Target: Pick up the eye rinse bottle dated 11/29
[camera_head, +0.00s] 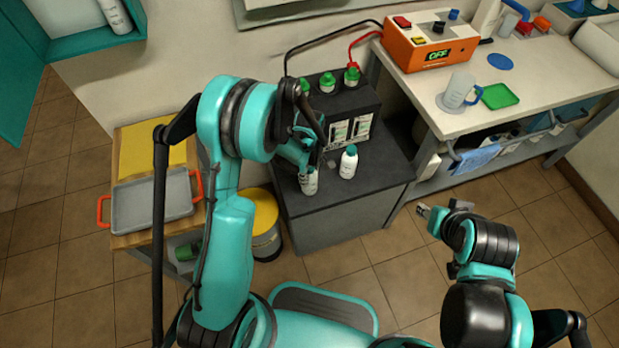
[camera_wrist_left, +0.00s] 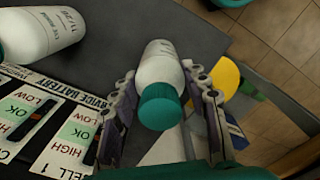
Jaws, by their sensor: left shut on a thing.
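Two white bottles with green caps are on the dark grey battery cabinet. My left gripper (camera_head: 308,168) is shut on one bottle (camera_head: 309,183) near the cabinet's front left. In the left wrist view this held bottle (camera_wrist_left: 158,68) sits between both fingers, its green cap toward the camera. The other bottle (camera_head: 348,163) stands upright to its right and also shows at the upper left of the wrist view (camera_wrist_left: 42,34). My right gripper (camera_head: 424,211) is empty above the floor, away from the bottles.
The battery (camera_head: 350,108) with green caps and cell labels stands behind the bottles. An orange charger (camera_head: 428,48) and a clear jug (camera_head: 458,90) are on the right bench. A grey tray (camera_head: 150,200) with orange handles and a yellow bin (camera_head: 265,222) are at left.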

